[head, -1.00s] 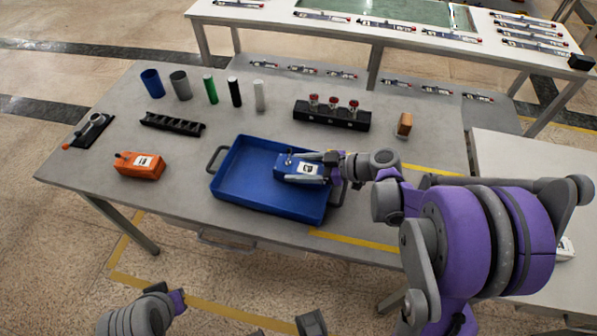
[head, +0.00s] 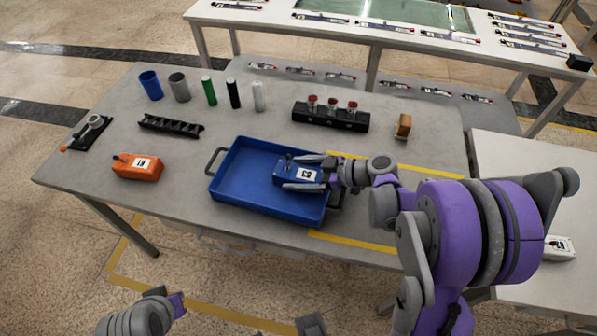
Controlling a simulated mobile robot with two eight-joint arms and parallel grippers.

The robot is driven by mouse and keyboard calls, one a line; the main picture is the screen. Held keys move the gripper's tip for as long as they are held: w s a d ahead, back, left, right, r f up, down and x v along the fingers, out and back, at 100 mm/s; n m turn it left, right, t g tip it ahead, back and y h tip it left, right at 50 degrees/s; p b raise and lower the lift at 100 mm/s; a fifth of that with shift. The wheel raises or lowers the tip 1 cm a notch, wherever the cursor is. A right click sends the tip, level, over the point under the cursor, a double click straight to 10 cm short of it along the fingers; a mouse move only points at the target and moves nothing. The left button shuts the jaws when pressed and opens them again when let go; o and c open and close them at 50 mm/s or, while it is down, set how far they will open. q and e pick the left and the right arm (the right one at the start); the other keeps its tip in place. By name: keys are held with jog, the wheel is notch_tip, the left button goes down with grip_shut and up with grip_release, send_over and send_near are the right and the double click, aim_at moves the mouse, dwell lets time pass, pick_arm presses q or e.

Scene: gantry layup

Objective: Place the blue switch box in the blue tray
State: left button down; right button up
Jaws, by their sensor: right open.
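The blue switch box (head: 299,174), with a white label, is inside the blue tray (head: 239,194), toward its right end. The tray sits on the grey table with a dark handle at its left end. My right gripper (head: 301,173) reaches in from the right, with its fingers open around the switch box on its far and near sides. Whether the fingers touch the box I cannot tell. My left arm shows only in part at the bottom left, and its gripper's fingers cannot be made out.
An orange switch box (head: 138,167) stands left of the tray. Behind are a black rack (head: 171,125), several upright cylinders (head: 209,91), a black block with red-topped pieces (head: 330,117) and a small brown block (head: 403,126). A white box (head: 559,248) lies on the right table.

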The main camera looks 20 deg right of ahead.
jog(key=v, duration=1.2)
jog(key=shift+r, duration=0.1)
